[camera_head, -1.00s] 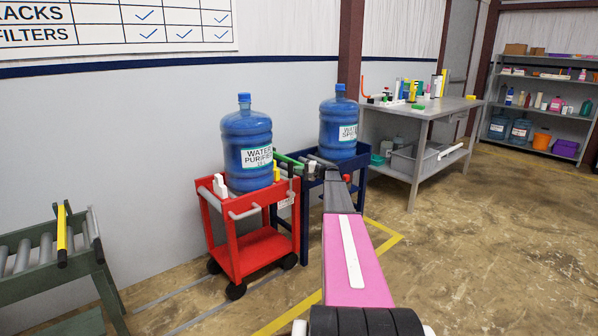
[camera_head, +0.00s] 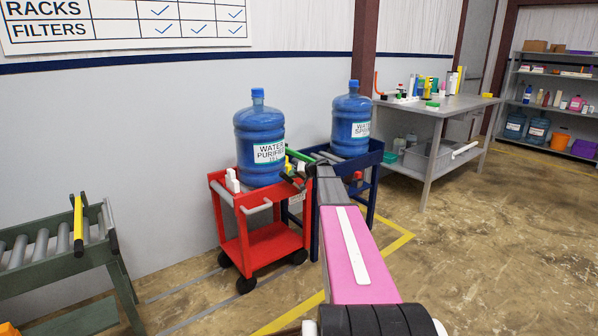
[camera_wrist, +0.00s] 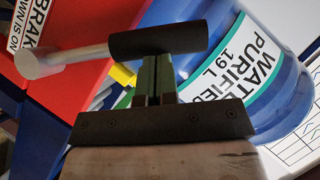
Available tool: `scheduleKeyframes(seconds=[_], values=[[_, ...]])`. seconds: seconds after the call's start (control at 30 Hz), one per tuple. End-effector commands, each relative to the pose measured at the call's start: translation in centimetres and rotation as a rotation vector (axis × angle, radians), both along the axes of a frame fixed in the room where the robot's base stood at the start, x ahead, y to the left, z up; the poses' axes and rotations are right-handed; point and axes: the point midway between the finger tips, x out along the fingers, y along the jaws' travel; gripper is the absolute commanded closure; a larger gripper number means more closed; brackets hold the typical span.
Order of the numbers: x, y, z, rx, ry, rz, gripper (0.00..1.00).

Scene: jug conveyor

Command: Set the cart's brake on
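The red cart (camera_head: 262,249) stands by the wall, carrying a blue jug (camera_head: 259,135) labelled as purified water. In the wrist view, the brake lever has a silver rod (camera_wrist: 80,57) and a black grip (camera_wrist: 158,39). Its rod runs from a round pivot at the left, beside the cart's brake label (camera_wrist: 38,22), which partly reads "down is on". Relative to the upright of the jug's label, the lever points up. My gripper (camera_wrist: 156,62) has its fingers together, with nothing between them. The tips meet or nearly meet the grip's side; the grip hides their ends, so contact is unclear.
A roller conveyor (camera_head: 50,265) is at the left. A grey workbench (camera_head: 450,104) stands at the back right. The floor (camera_head: 470,250) at the right is clear.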

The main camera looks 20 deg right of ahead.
Motion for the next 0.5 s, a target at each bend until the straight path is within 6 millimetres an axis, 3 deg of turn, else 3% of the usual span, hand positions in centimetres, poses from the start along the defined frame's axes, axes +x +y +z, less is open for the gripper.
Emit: scheduleKeyframes(seconds=[0.2, 0.5], values=[[-1.0, 2.4, -1.8, -0.188, -0.068, 0.001, 1.0], [-1.6, 4.3, -4.4, -0.393, -0.142, 0.0, 1.0]])
